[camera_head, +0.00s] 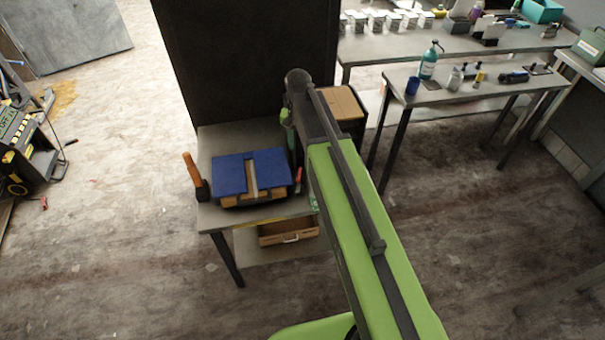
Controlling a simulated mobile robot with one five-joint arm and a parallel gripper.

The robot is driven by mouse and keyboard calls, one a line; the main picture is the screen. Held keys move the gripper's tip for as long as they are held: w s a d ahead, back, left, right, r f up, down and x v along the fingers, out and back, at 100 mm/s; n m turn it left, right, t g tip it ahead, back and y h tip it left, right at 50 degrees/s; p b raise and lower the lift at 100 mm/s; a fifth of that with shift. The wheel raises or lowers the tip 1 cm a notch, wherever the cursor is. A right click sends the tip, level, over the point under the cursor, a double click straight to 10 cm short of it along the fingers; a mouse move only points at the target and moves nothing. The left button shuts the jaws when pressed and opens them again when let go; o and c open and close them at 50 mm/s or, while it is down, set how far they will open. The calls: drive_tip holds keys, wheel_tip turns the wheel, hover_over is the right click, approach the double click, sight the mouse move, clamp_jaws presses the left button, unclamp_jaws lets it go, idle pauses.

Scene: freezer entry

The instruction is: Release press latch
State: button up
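A blue-topped block with a pale strip across its middle, which may be the press (231,176), sits on a small grey table (215,217). An upright orange handle (193,170) with a dark foot stands at its left; I cannot tell whether this is the latch. A small red piece (298,178) shows at its right edge. My green arm reaches up from the bottom right, and its dark far end is above the table's right side, right of the block. My gripper's fingers cannot be made out there, nor whether they touch anything.
A wooden drawer or box (289,232) is under the tabletop. A dark panel (240,60) rises behind the table. A brown box (342,102) stands right of my arm's end. Benches with bottles (428,64) are at the right. Floor is clear at left front.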

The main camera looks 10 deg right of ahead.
sight(299, 173)
wheel_tip(299, 173, down, 15)
drive_tip(key=b, duration=1.3)
drive_tip(key=shift+r, duration=0.15)
clamp_jaws()
